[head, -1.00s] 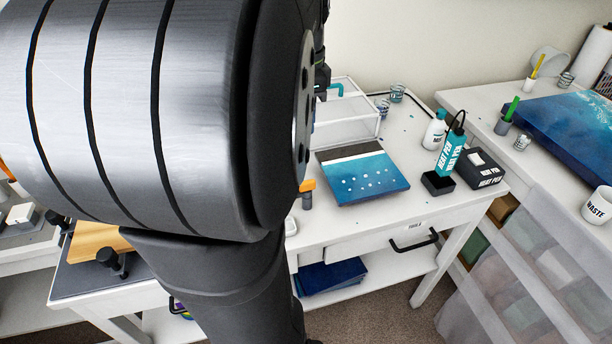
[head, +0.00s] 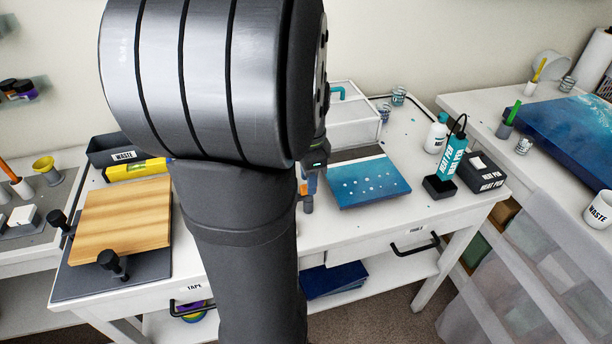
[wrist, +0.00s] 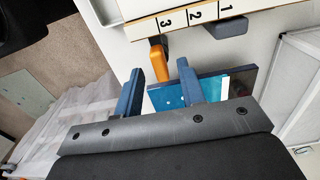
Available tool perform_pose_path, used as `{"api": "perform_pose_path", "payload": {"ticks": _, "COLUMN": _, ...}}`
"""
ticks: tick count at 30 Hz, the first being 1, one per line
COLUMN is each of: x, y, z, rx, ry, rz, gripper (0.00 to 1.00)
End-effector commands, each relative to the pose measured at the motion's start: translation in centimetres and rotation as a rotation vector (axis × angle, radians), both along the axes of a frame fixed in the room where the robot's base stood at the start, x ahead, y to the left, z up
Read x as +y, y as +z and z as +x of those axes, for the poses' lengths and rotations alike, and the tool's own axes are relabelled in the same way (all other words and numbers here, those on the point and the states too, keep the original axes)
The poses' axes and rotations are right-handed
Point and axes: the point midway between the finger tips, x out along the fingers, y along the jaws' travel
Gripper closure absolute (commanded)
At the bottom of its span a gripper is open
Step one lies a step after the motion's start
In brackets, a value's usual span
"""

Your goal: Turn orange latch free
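The orange latch (wrist: 159,63) sticks out from the edge of a white board (wrist: 205,14) beside the printed number 3 in the wrist view. My gripper (wrist: 160,68) is open, its two blue fingers on either side of the latch's free end, with gaps showing. Whether either finger touches it I cannot tell. A grey latch (wrist: 232,27) sits by the number 1. In the head view only a sliver of the orange latch (head: 304,188) shows beside my gripper (head: 312,182); my arm hides most of that spot.
A blue painted panel (head: 370,184) lies right beside my gripper. A clear-sided white box (head: 352,125) stands behind it. A wooden board (head: 125,217) with black clamp knobs lies left.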

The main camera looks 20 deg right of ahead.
Motion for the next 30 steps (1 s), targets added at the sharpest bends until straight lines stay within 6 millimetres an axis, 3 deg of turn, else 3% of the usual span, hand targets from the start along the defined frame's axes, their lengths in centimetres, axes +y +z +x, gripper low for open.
{"api": "perform_pose_path", "payload": {"ticks": 4, "x": 0.01, "y": -1.11, "z": -0.03, "rx": 0.000, "ry": 0.000, "rz": 0.000, "gripper": 0.64}}
{"api": "perform_pose_path", "payload": {"ticks": 13, "x": 0.01, "y": -1.33, "z": -0.02, "rx": 0.000, "ry": 0.000, "rz": 0.000, "gripper": 0.64}}
{"api": "perform_pose_path", "payload": {"ticks": 19, "x": 0.01, "y": -1.30, "z": -0.02, "rx": 0.000, "ry": 0.000, "rz": 0.000, "gripper": 1.00}}
{"api": "perform_pose_path", "payload": {"ticks": 30, "x": 0.01, "y": -1.27, "z": -0.01, "rx": 0.000, "ry": 0.039, "rz": 0.000, "gripper": 1.00}}
